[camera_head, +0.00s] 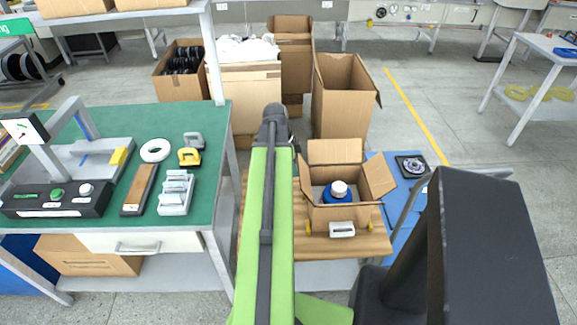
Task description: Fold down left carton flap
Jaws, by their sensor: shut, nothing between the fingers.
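The small open carton (345,215) stands on a wooden-topped table, right of my green arm. Its left flap (304,179) stands up and leans slightly outward, close to my arm. Its back flap (335,151) is upright, and its right flap (379,175) is splayed outward. The front flap is hard to make out. A blue item with a white top (339,190) sits inside the carton. My arm runs up the picture left of the carton to a dark joint. My gripper's fingers are not visible.
A light grey block (342,229) is at the carton's front. A black square part with a disc (411,166) lies on the blue surface (404,188) to the right. A green workbench (110,215) with tools stands left. Large cartons (340,105) stand behind.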

